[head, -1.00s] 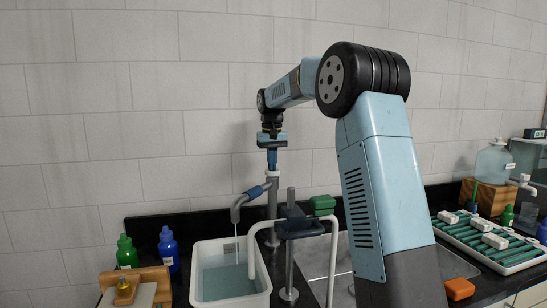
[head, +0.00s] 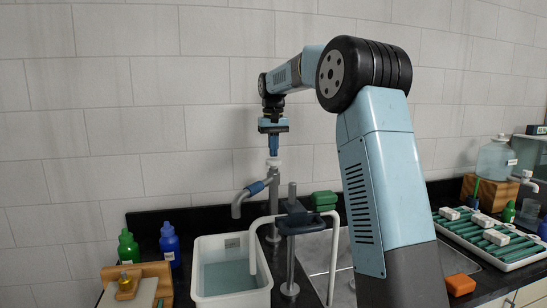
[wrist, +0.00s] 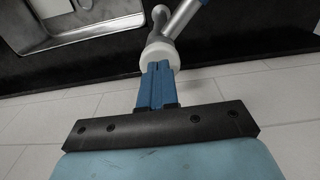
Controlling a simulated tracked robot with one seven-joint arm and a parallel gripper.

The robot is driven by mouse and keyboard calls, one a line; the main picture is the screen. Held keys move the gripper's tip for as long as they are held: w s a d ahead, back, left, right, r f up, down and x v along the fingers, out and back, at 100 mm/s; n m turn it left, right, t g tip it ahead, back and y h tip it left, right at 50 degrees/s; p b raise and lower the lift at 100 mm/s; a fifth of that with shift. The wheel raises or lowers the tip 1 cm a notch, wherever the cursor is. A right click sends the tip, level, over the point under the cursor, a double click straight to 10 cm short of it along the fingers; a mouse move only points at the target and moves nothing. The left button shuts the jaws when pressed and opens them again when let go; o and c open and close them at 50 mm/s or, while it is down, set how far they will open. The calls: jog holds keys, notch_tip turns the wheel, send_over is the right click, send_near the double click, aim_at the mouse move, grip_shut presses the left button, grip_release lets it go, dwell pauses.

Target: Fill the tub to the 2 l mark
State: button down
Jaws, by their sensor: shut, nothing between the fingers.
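The white tub (head: 262,294) stands on the dark counter left of the sink and holds pale blue-grey water (head: 229,277). A small grey scale label (head: 232,243) shows on its inner back wall; its marks are too small to read. The grey tap (head: 273,205) stands behind, its blue-sleeved spout (head: 239,205) over the tub, with no stream visible. My gripper (head: 273,156) points down, shut and empty, just above the tap's white top (head: 273,162). In the wrist view, the blue fingertips (wrist: 158,68) are together at the white collar (wrist: 160,54); contact is unclear.
A white bent tube (head: 252,240) runs from the tub past a dark clamp stand (head: 297,223) toward the sink (head: 315,247). Green (head: 128,249) and blue bottles (head: 169,246) stand left. An orange block (head: 460,284) and a rack tray (head: 495,240) lie right.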

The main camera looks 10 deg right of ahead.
aim_at(273, 161)
notch_tip(273, 161, up, 11)
jog(key=shift+s+a+f, duration=0.15)
jog(key=shift+s+f, duration=0.05)
dwell(1.6)
jog(key=s+f+t, duration=0.1)
jog(key=s+t, duration=0.2)
jog(key=s, duration=2)
jog(key=s+f+t, duration=0.1)
jog(key=s+f, duration=0.7)
jog(key=s, duration=0.2)
jog(key=s+d+f+t, duration=0.1)
jog(key=s+f, duration=0.7)
jog(key=s, duration=0.3)
